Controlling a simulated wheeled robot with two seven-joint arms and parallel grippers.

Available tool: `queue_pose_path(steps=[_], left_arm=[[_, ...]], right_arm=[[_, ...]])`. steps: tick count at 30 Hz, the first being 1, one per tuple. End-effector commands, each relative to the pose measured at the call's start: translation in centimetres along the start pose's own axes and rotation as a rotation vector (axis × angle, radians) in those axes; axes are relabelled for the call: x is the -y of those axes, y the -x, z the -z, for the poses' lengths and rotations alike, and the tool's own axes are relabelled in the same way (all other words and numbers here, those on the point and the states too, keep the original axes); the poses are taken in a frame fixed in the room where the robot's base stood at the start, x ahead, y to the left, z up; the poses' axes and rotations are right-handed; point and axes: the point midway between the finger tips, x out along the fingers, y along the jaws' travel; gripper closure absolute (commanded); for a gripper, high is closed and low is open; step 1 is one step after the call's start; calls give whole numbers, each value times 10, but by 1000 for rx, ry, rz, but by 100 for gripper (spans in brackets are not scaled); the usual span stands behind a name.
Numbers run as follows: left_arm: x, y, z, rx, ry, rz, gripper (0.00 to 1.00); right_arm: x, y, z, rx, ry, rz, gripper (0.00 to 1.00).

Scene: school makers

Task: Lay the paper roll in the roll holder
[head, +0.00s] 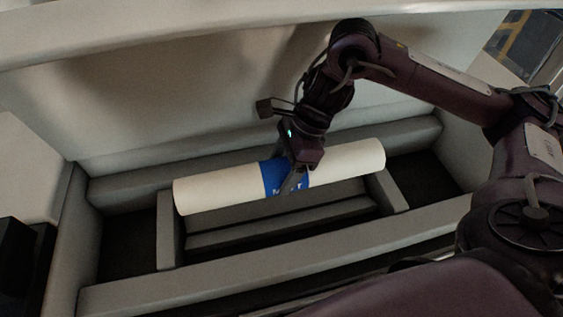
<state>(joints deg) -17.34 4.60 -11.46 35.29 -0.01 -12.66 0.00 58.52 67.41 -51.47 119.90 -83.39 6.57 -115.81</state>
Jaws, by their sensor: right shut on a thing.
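The paper roll (222,187) is a long cream cylinder with a blue lettered band around its middle. It lies nearly level, its right end a little higher in the picture. My right gripper (290,180) comes down from above and is shut on the roll at the blue band. Below the roll is the roll holder (169,240), a grey frame with side pieces and cross slats. The roll's ends show over the holder's left and right side pieces. I cannot tell whether the roll touches them. My left gripper is not in view.
The holder sits in a recess with a pale back wall (200,110) and a grey front rail (260,258). Dark floor shows at the recess's left and right ends. A pale block with a dark part (18,250) stands at the far left.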

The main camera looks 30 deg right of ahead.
Motion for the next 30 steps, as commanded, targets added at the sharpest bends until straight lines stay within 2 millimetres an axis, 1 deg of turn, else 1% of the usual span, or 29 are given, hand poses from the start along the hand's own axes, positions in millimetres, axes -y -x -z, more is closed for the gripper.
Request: queue_pose_path(steps=[6, 30], left_arm=[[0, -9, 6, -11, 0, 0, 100], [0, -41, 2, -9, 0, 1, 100]], right_arm=[[1, -11, 4, 3, 0, 3, 89], [3, -55, 24, 4, -1, 5, 89]])
